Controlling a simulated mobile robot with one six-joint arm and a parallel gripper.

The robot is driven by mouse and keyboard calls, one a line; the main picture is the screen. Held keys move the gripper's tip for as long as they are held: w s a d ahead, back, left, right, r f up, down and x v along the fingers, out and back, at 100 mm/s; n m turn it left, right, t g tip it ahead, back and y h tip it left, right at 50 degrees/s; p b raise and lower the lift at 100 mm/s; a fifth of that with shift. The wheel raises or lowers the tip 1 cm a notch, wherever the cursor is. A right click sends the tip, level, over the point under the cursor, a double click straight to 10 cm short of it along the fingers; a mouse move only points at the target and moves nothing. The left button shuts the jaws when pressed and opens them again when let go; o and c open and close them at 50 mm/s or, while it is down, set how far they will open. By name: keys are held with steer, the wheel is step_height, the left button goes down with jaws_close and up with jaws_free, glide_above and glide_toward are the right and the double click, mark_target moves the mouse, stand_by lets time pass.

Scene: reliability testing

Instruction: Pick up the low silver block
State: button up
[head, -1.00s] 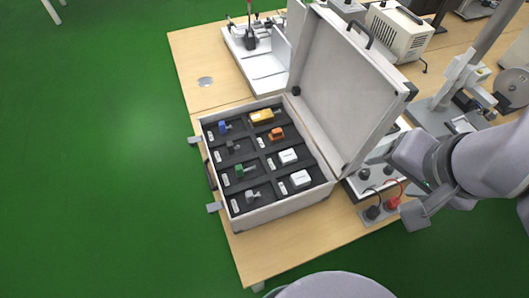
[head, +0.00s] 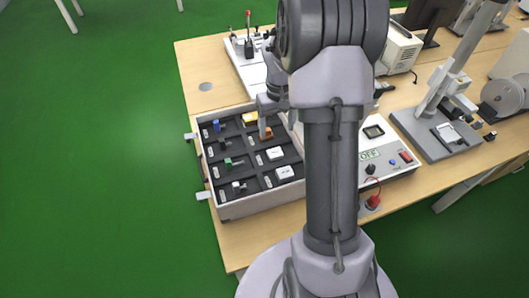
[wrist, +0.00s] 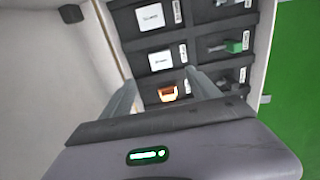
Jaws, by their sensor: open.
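A small silver-grey block (head: 239,187) lies in the near left compartment of the open case (head: 262,208). Part of it shows at the top edge of the wrist view (wrist: 222,3). I take it to be the low silver block; its height is hard to tell. My gripper (head: 265,134) is open and empty, over the orange block (head: 266,132) in the right column. In the wrist view the orange block (wrist: 168,93) shows between the fingers (wrist: 162,80), apart from the silver block.
Other compartments hold a blue block (head: 217,126), a dark block (head: 223,146), a green block (head: 229,162), a yellow block (head: 249,119) and two white blocks (head: 275,153). The case's raised lid (wrist: 45,70) stands close beside my gripper. My arm hides much of it in the head view.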

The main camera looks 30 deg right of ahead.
mark_target(275, 152)
step_height(275, 152, down, 12)
steer(key=b, duration=0.4)
steer(key=shift+r+b, duration=0.1)
steer(key=shift+b, duration=0.25)
steer(key=shift+r, duration=0.2)
steer(key=shift+c, duration=0.2)
steer(key=c, duration=1.5)
